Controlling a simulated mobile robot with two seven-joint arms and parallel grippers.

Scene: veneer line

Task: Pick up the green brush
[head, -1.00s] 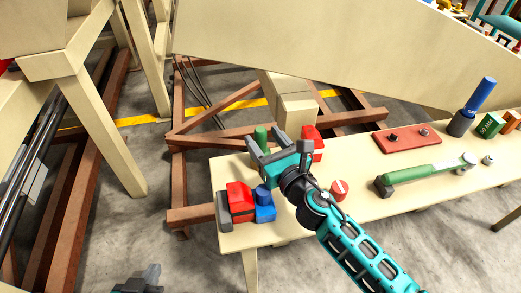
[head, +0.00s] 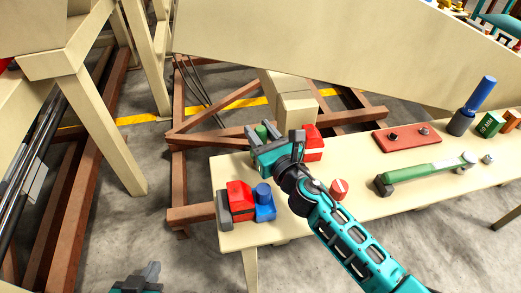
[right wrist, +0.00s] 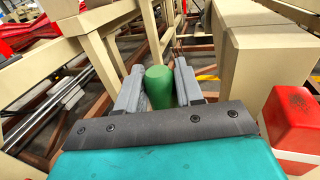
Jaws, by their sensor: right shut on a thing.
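The green brush (head: 262,132) shows as an upright, rounded green cylinder near the table's far left edge; its lower part is hidden by my gripper. My right gripper (head: 264,134) has a finger on either side of it and is shut on it. The right wrist view shows the green brush (right wrist: 159,86) between the grey fingers of the right gripper (right wrist: 159,72). My left gripper (head: 151,271) is at the bottom of the head view, away from the table, mostly cut off; its jaw state is unclear.
A red block (head: 313,154) stands close to the right of my right gripper. Red and blue blocks (head: 240,197) are at the table's near left corner. A red round piece (head: 339,187), a long green tool (head: 425,172) and a red plate (head: 405,138) lie further right.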

